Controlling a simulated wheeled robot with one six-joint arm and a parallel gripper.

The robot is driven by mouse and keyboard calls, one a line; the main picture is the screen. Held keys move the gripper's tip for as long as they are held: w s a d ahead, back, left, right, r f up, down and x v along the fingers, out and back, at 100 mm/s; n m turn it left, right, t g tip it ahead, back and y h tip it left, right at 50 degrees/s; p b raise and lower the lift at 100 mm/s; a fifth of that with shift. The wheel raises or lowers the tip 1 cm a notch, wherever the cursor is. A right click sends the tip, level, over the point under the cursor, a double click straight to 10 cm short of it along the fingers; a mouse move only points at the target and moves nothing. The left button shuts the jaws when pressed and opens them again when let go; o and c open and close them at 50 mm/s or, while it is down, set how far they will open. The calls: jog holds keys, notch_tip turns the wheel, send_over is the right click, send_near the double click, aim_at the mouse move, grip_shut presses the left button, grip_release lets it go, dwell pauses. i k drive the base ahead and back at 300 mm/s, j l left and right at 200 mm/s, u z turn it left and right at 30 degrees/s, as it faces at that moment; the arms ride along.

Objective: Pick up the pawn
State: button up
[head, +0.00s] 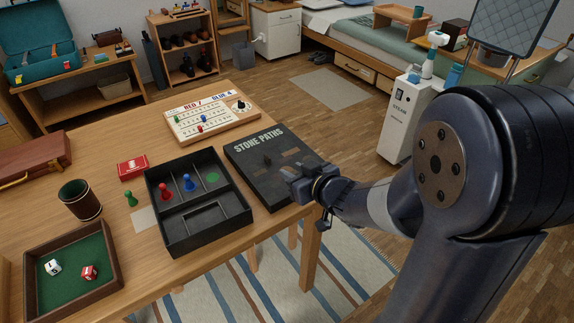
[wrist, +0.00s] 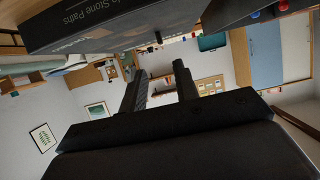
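A green pawn (head: 130,198) stands on the table left of the black compartment tray (head: 178,243). A red pawn (head: 165,191) and a blue pawn (head: 189,183) stand in that tray. A small dark shape (head: 267,161), perhaps a dark pawn, is on the Stone Paths box lid (head: 250,176). A dark stub (wrist: 158,38) also shows at the box edge in the upside-down wrist view; I cannot tell if it is the same thing. My gripper (head: 290,172) is at the right edge of the box. In the wrist view its fingers (wrist: 160,70) are apart and empty.
A scoreboard (head: 215,117) with small pegs lies behind the tray. A red card box (head: 132,167), a dice cup (head: 79,199) and a green-lined dice tray (head: 75,258) are at left. A brown case (head: 36,158) lies at the far left.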

aim_at(132, 201)
jog(key=u, duration=1.65)
jog(key=i+j+z, duration=0.15)
jog(key=z, duration=1.3)
jog(key=j+z, duration=0.1)
jog(key=j, duration=0.9)
